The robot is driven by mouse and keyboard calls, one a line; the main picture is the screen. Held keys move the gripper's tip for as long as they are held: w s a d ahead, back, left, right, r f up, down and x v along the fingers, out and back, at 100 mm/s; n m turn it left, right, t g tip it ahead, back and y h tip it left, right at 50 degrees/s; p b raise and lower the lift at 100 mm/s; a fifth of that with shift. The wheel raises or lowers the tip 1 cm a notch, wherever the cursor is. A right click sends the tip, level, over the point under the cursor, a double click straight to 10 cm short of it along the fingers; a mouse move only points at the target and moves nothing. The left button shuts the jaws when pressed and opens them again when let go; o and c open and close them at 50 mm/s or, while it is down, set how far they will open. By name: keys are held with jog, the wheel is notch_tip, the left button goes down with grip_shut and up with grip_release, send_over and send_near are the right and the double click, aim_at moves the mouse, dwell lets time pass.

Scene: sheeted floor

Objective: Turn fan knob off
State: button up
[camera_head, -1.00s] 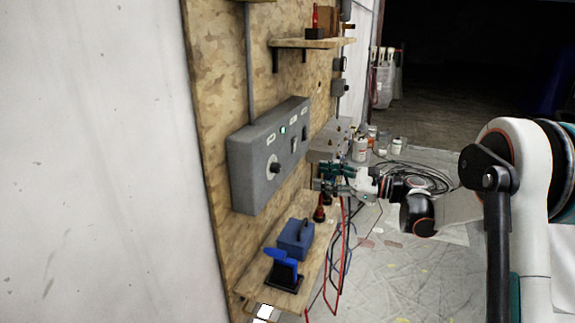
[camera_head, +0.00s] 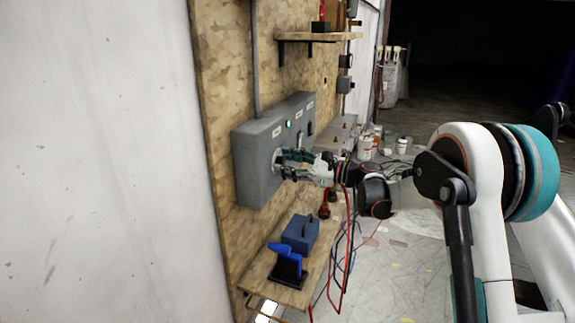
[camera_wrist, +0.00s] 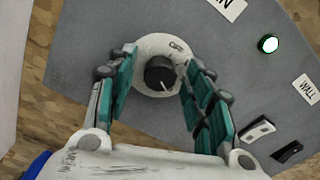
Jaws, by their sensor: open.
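The fan knob (camera_wrist: 160,74) is a small black dial on a round pale plate (camera_wrist: 152,46) on the grey control panel (camera_wrist: 95,30). Its light pointer line slants to the lower right, and an "OFF" mark is on the plate's upper right. My gripper (camera_wrist: 161,62) is open, its teal-padded fingers on either side of the knob with visible gaps. I cannot tell whether either finger touches the plate. In the head view, my gripper (camera_head: 283,165) is at the front of the panel (camera_head: 248,168) and hides most of the knob.
A lit green light (camera_wrist: 268,44) and two rocker switches (camera_wrist: 257,131) (camera_wrist: 287,152) are on the same panel. Below, a wooden shelf (camera_head: 258,280) holds a blue box (camera_head: 300,233) and a blue tool on a black stand (camera_head: 287,262). Red and dark cables hang to the right.

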jog(key=shift+c, duration=0.6)
jog(key=c, duration=1)
jog(key=shift+o, duration=0.2)
